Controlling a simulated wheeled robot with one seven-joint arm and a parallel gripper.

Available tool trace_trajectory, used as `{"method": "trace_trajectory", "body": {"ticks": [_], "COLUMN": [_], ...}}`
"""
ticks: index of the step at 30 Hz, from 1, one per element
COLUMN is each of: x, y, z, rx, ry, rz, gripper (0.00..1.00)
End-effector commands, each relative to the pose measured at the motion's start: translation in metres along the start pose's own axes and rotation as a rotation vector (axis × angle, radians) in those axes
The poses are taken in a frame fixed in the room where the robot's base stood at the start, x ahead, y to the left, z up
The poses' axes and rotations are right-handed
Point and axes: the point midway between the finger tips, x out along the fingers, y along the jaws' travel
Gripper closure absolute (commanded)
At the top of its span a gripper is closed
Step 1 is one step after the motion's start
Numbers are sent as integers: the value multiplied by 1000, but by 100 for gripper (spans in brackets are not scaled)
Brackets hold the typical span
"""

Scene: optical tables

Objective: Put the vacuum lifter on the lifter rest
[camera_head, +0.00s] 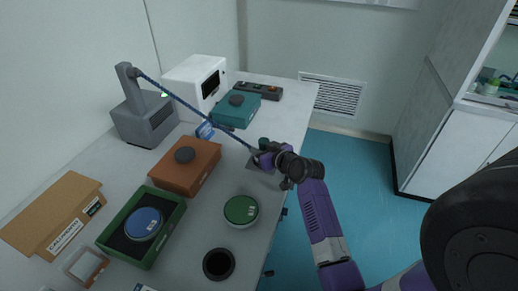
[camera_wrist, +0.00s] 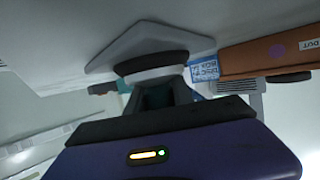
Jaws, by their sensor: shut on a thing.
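The vacuum lifter (camera_head: 264,143) is a small dark teal piece at the end of a blue hose. My gripper (camera_head: 267,158) is shut on it near the table's right edge. In the wrist view, which looks upside down, the lifter's dark body (camera_wrist: 163,95) sits between my gripper's fingers, with a white band and black round part beyond it. A flat grey plate, apparently the lifter rest (camera_wrist: 150,38), lies on the table right at that black part. The plate also shows beside my gripper in the head view (camera_head: 252,164). I cannot tell whether lifter and plate touch.
The hose runs from a grey pump unit (camera_head: 145,119). An orange case (camera_head: 187,167), a teal case (camera_head: 237,110) and a green tray (camera_head: 142,228) with a blue disc stand nearby. A green disc (camera_head: 241,210) and a black ring (camera_head: 219,264) lie in front.

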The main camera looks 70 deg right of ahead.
Motion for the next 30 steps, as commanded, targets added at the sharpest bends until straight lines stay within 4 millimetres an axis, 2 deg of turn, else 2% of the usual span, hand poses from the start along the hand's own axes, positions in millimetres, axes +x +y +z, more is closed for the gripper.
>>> {"method": "trace_trajectory", "body": {"ticks": [1,3,4,14,17,20,30], "x": [0,0,0,0,-6,-21,-90], "y": [0,0,0,0,0,0,0], "z": [1,0,0,-1,0,0,0], "rx": [0,0,0,0,0,-1,-1], "ry": [0,0,0,0,-1,0,0], "rz": [0,0,0,0,0,1,1], "gripper": [66,53,50,50,50,50,50]}}
